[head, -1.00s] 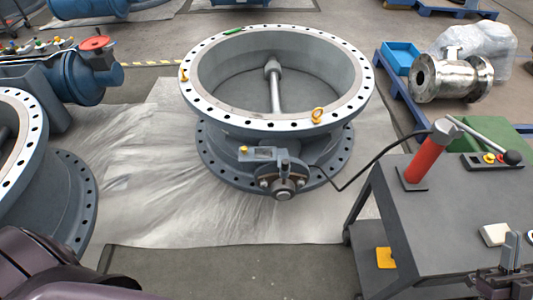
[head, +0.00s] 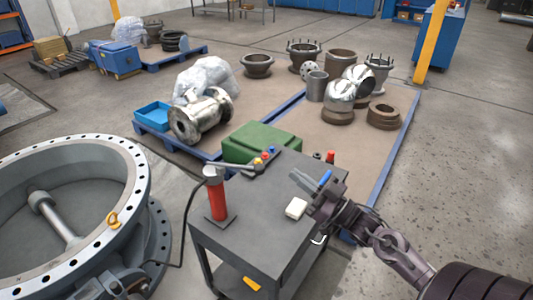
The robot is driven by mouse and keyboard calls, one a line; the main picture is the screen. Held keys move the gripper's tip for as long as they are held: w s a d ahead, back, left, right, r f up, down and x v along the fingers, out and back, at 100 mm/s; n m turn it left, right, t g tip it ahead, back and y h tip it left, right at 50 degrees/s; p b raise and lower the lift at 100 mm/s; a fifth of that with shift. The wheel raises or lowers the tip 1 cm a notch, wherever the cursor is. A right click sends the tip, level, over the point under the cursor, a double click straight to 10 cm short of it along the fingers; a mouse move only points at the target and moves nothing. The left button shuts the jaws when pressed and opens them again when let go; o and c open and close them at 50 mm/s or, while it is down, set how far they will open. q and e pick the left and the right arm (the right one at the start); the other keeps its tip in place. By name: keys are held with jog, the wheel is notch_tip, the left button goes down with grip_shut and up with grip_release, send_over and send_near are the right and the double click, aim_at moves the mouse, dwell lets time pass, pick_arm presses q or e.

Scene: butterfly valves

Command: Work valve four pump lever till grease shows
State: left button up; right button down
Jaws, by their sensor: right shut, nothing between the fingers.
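A grease pump (head: 217,197) with a red upright cylinder stands on the left of a dark grey cart top. Its lever (head: 236,168) runs from the pump head to the right, near the back edge of the cart. A black hose runs from the pump down to a large grey butterfly valve (head: 128,190) at the left. I cannot read a number on the valve, and no grease shows. My right gripper (head: 308,181) is shut and empty over the right side of the cart, well apart from the lever. My left gripper is out of view.
The cart (head: 262,225) also carries a white block (head: 296,208) and small coloured caps. A green case (head: 262,141) stands behind it. A metal valve (head: 200,117) and blue bin (head: 152,116) lie beyond. The floor at right is clear.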

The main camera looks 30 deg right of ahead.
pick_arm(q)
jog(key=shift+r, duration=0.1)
pick_arm(e)
jog(key=shift+r, duration=0.1)
jog(key=shift+w+a, duration=0.1)
